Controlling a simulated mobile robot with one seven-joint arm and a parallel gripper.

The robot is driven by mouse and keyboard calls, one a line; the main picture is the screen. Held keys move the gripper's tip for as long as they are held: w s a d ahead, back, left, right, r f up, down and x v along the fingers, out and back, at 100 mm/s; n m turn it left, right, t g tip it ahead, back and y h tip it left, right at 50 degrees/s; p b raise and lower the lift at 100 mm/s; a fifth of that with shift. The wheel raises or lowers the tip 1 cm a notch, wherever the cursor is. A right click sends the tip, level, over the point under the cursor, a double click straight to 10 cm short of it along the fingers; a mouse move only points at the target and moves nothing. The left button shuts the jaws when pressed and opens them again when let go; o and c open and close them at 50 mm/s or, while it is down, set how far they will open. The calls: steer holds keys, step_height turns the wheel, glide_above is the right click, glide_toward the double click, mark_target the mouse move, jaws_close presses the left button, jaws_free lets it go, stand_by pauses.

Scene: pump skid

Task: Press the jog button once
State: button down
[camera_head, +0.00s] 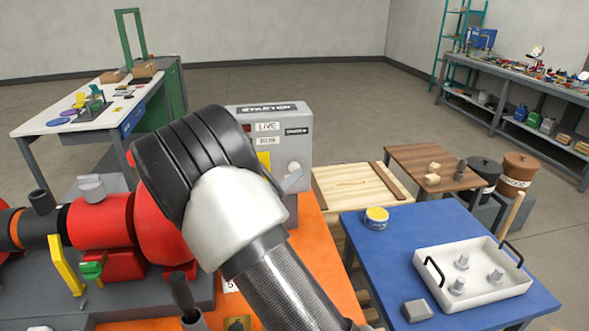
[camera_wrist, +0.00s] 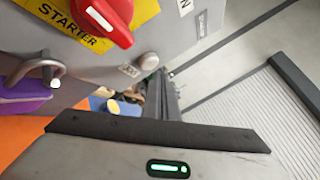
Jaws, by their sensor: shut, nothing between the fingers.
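The grey starter box (camera_head: 296,150) stands behind my arm in the head view, its front partly covered. In the wrist view its grey face (camera_wrist: 95,62) fills the upper left. A round pale button (camera_wrist: 148,61) sits there beside a small white label (camera_wrist: 128,70), which seems to read JOG. My gripper (camera_wrist: 161,78) is shut and empty, its dark fingers just below and right of the button. I cannot tell whether they touch it. In the head view my arm hides the gripper.
A red rotary handle (camera_wrist: 104,18) on a yellow plate and a purple padlock (camera_wrist: 25,95) are near the button. The red pump (camera_head: 103,222) is left of my arm. A blue table (camera_head: 378,252) with a white tray (camera_head: 432,262) stands right.

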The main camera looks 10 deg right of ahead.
stand_by(0.8)
steer(key=shift+w, duration=0.4)
steer(key=shift+w+p, duration=0.3)
steer(key=shift+w, duration=0.15)
stand_by(0.6)
stand_by(0.3)
steer(key=shift+s+p, duration=0.4)
steer(key=shift+s, duration=0.45)
steer(key=shift+s, duration=0.1)
steer(key=s+p, duration=0.1)
steer(key=s, duration=0.3)
steer(key=shift+s+p, duration=0.4)
